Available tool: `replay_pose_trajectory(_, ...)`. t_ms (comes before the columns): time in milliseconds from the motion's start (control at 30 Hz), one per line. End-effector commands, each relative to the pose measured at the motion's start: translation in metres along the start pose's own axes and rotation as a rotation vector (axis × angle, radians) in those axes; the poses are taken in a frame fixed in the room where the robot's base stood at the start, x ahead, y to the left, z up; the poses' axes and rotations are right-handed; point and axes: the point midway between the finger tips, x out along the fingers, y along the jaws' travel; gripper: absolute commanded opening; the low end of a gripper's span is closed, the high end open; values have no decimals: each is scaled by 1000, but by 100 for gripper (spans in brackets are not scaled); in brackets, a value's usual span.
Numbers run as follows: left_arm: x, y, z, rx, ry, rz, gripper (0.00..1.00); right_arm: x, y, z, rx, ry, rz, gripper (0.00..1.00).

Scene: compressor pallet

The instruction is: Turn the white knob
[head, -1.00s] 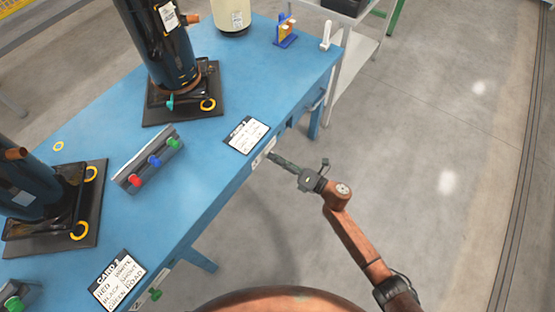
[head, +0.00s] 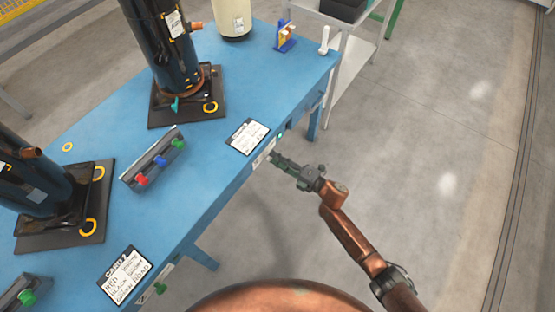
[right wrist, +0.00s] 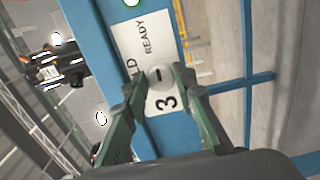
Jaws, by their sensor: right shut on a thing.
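The white knob (right wrist: 160,76) is a small round knob with a dark line on its face. It sits on a white label plate (right wrist: 145,50) printed "READY" and "3" on the blue table's side edge. In the right wrist view my right gripper (right wrist: 162,80) has its two green fingers closed on either side of the knob. In the head view my right gripper (head: 273,157) reaches the plate (head: 263,153) on the table's edge, and the fingers hide the knob. My left gripper is not in view.
The blue table (head: 215,170) carries dark compressors (head: 170,50), a block with red, blue and green knobs (head: 155,160), and white cards (head: 247,137). A grey shelf (head: 350,65) stands at the table's far end. The floor to the right is clear.

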Motion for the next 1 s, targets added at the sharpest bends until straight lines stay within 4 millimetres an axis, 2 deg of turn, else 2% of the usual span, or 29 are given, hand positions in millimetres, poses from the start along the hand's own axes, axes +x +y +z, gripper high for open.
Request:
replay_pose_trajectory(400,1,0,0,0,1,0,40,3,2,-4,6,7,4,1)
replay_pose_trajectory(433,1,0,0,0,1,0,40,3,2,-4,5,7,4,27)
replay_pose_trajectory(500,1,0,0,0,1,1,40,3,2,-3,5,6,4,32)
replay_pose_trajectory(667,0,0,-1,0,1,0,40,0,1,-1,5,1,2,43)
replay_pose_trajectory(1000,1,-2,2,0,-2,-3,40,-5,0,0,5,-1,0,43)
